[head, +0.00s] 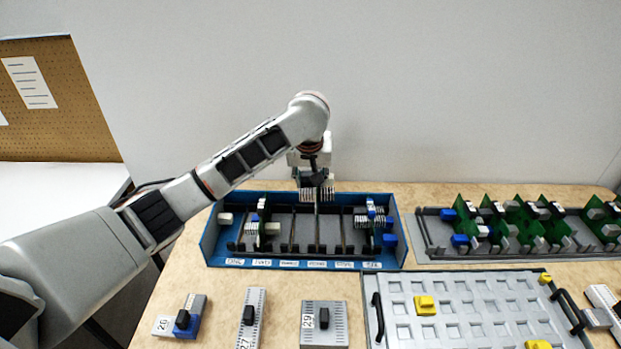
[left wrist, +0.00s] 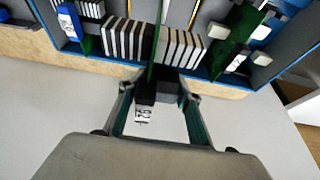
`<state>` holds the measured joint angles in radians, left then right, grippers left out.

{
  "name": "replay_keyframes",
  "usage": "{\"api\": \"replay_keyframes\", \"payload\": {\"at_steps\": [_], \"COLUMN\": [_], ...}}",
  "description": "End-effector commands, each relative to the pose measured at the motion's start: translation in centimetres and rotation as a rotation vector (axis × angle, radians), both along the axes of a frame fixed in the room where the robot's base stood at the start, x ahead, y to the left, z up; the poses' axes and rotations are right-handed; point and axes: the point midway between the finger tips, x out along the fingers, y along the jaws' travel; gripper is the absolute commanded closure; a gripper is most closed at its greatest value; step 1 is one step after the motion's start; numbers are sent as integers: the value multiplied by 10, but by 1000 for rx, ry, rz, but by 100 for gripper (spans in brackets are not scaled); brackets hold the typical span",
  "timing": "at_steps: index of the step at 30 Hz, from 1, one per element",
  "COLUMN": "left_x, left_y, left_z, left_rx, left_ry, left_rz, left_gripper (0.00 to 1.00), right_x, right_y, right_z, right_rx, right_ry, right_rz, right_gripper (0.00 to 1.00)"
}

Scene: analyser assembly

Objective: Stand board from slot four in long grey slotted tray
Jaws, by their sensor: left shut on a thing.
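My left gripper (head: 314,178) is above the rear of the blue box, over the slot labelled four. It is shut on the board from slot four (head: 317,195), whose pale finned blocks show just under the fingers. In the left wrist view the board (left wrist: 156,48) is edge-on between two finned blocks, its black labelled grip between the fingers. How far its lower edge is in the slot, I cannot tell. The long grey slotted tray (head: 431,228) lies right of the box. Several green boards stand in it, and its left end is bare. My right gripper is out of view.
The blue box (head: 211,240) holds other boards at slots two and six. In front lie several grey numbered parts (head: 325,325) and a grey panel (head: 375,275) with pockets, yellow pieces and black handles. A plain wall is behind the table.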

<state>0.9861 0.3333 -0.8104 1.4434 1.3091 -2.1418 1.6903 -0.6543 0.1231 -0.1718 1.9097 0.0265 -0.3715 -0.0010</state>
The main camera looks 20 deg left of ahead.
Motion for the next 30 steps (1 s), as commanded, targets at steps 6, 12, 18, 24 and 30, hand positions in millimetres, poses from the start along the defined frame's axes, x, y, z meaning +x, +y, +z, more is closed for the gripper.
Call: {"api": "replay_keyframes", "payload": {"at_steps": [6, 12, 18, 24, 30], "left_x": [0, 0, 0, 0, 0], "left_y": [0, 0, 0, 0, 0], "left_z": [-3, -5, -8, -11, -14], "left_rx": [0, 0, 0, 0, 0], "left_ry": [-1, -1, -1, 0, 0], "left_rz": [0, 1, 1, 0, 0], "left_gripper": [89, 89, 89, 89, 89], "right_x": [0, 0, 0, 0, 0], "right_y": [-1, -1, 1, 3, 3], "right_z": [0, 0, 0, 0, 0], "right_rx": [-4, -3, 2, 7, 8], "right_ry": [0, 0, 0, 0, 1], "right_rz": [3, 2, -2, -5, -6], "right_gripper": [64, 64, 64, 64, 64]}}
